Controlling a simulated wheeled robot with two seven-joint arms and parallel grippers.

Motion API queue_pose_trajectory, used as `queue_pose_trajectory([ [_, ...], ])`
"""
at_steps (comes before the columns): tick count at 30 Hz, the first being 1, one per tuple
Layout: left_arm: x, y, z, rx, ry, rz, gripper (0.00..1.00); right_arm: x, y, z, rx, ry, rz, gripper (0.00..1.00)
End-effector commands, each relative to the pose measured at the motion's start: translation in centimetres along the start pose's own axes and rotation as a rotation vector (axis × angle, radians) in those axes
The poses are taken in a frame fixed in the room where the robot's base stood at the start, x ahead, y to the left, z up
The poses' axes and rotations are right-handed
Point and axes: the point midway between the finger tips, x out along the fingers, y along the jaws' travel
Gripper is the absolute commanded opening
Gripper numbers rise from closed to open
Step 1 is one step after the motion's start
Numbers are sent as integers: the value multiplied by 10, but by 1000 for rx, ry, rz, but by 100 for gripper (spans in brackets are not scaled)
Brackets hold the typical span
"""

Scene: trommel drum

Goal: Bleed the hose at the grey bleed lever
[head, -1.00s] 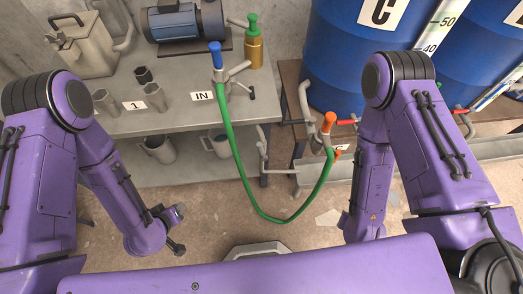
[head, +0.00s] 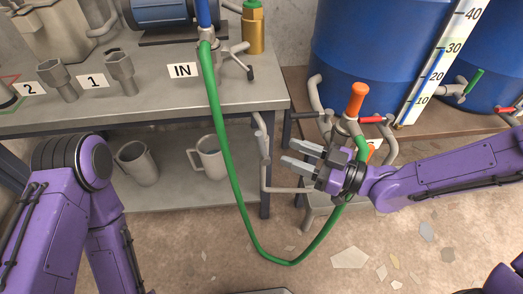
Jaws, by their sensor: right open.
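The green hose (head: 228,180) hangs in a loop from the fitting at the IN label (head: 183,70) to the orange-handled coupling (head: 356,100) by the drum. A grey lever with a dark tip (head: 246,68) sticks out beside the IN fitting; I cannot tell for certain that it is the bleed lever. My right gripper (head: 284,152) is open and empty, its fingers pointing left. It is in front of the drum-side coupling and hides part of the hose there. My left arm shows at the left, but its gripper is out of view.
A blue drum (head: 375,60) with a level scale stands at the right, with a red valve lever (head: 373,119) below. The grey bench (head: 150,115) carries a pump, a brass bottle (head: 253,30) and cups. Mugs stand on its lower shelf. The floor in front is clear.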

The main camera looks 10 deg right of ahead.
Motion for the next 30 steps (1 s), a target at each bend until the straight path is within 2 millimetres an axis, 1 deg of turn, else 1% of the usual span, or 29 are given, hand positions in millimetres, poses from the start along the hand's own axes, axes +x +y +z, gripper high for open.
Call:
queue_pose_trajectory([
  [1,5,0,2,0,0,0,44,10,-2,4,1,-2,-4,42],
  [6,14,2,6,0,0,1,44,50,-1,4,0,-4,-4,42],
  [9,17,2,7,0,1,1,44,69,-1,3,3,-4,-2,42],
  [12,18,2,7,0,1,1,44,82,0,2,3,-4,-1,42],
  [16,19,2,7,0,1,2,44,88,-1,1,6,-4,0,42],
  [22,18,2,7,1,1,2,44,89,0,1,6,-3,1,42],
  [23,18,2,7,0,1,2,44,88,0,1,6,-3,1,36],
  [24,18,2,7,0,1,2,44,88,0,1,6,-3,1,23],
  [26,18,2,7,0,1,2,44,88,0,1,6,-3,1,3],
  [27,18,2,7,0,1,2,44,88,0,1,6,-3,1,0],
  [30,18,2,7,0,1,2,44,88,0,1,6,-3,1,0],
])
